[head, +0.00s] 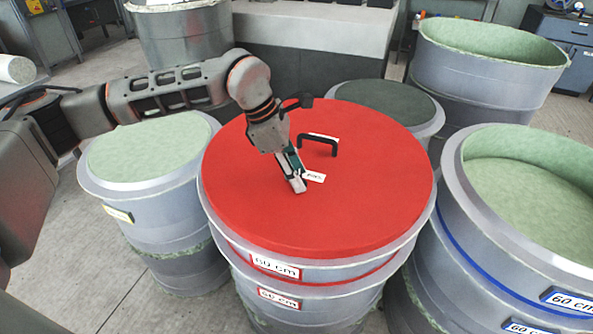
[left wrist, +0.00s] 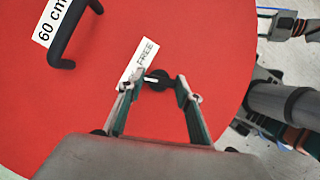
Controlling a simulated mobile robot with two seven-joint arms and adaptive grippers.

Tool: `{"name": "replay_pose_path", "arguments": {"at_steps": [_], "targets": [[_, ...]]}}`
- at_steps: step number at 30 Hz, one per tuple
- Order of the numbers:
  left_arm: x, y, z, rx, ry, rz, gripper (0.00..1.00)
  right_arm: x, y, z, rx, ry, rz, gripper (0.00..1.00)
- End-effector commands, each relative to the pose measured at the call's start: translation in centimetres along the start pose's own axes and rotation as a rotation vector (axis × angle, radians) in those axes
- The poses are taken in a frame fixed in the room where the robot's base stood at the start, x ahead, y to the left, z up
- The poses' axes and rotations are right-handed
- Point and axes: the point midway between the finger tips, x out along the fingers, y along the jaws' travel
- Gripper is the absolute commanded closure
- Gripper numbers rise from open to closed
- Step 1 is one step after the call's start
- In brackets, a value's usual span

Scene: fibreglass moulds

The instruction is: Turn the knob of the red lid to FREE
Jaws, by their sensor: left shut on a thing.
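The red lid (head: 235,215) lies on a grey round mould marked 60 cm, and it fills much of the left wrist view (left wrist: 75,125). Its small black knob (left wrist: 160,84) sits between my left fingertips. A white line on the knob points left in that view, close to the lower end of the white FREE label (left wrist: 140,60). The label also shows in the head view (head: 315,177). My left gripper (head: 298,184) reaches down onto the lid and is shut on the knob, which it hides in the head view. My right gripper is not in view.
A black handle (head: 319,140) stands up from the lid behind the gripper. Green-lined moulds stand close on both sides, one at the left (head: 150,150) and a large open one at the right (head: 520,200). A dark-topped mould (head: 388,104) stands behind.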

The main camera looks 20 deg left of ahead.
Motion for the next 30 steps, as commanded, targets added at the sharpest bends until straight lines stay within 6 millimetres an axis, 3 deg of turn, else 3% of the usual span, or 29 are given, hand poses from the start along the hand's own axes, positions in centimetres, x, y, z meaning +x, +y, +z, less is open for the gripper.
{"name": "replay_pose_path", "arguments": {"at_steps": [9, 30], "targets": [[-0.3, 0.3, 0.2, 0.277, 0.000, -0.113, 0.87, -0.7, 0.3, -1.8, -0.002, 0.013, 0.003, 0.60], [-0.1, 0.6, 0.4, 0.846, 0.002, -0.349, 0.87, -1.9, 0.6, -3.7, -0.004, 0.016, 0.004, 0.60]]}}
